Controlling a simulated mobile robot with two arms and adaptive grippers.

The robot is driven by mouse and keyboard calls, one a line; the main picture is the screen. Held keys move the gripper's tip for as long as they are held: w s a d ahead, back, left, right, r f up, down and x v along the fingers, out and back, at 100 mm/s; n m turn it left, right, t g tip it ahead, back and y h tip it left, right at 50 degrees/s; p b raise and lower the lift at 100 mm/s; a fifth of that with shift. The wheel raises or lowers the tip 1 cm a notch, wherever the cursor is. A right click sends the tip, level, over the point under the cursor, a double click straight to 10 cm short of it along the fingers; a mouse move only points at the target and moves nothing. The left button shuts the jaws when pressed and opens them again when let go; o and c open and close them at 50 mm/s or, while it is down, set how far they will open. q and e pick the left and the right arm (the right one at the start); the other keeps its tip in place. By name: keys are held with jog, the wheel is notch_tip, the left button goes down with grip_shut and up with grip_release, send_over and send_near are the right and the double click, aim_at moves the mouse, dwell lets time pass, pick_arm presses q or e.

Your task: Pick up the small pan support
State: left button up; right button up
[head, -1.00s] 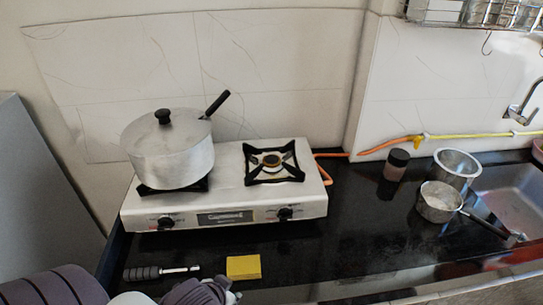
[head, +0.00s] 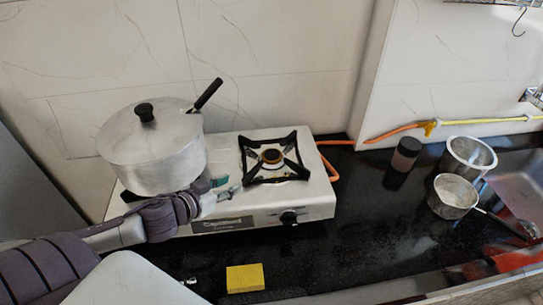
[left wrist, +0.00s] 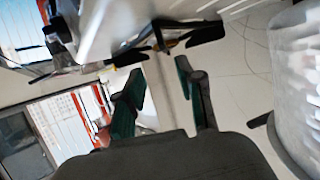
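The small pan support (head: 278,180) is a black, four-armed frame around the right burner of the white stove (head: 220,148) in the head view. My left gripper (head: 228,190) is in front of the stove top, just left of the support and apart from it in the picture. In the left wrist view my left gripper (left wrist: 162,100) has its two green-padded fingers spread, with nothing between them. Dark prongs at the top of that view lie beyond the fingers; I cannot tell if they belong to the support. My right gripper is not in view.
A lidded metal pot (head: 152,150) stands on the left burner, close to my left gripper; it also shows in the left wrist view (left wrist: 297,75). A yellow sponge (head: 245,278) lies on the black counter. A dark jar (head: 405,154) and metal pans (head: 455,196) stand at right.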

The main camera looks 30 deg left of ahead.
aim_at(252, 170)
pick_arm(q)
jog(key=x, duration=0.2)
jog(key=shift+w, duration=0.4)
jog(key=shift+x, duration=1.25)
jog(key=shift+w+a+f, duration=0.1)
jog(key=shift+w+f, duration=0.05)
jog(key=shift+f, duration=0.1)
jog(key=shift+w+r+p, duration=0.1)
jog(key=shift+w+p, duration=0.1)
jog(key=shift+p, duration=0.2)
jog(key=x, duration=0.1)
jog(key=p+x, duration=0.1)
jog(key=x, duration=0.2)
jog(key=shift+w+a+r+p, duration=0.1)
jog(key=shift+w+r+p, duration=0.1)
jog(key=shift+r+p, duration=0.1)
jog(key=shift+w+f, duration=0.25)
grip_shut()
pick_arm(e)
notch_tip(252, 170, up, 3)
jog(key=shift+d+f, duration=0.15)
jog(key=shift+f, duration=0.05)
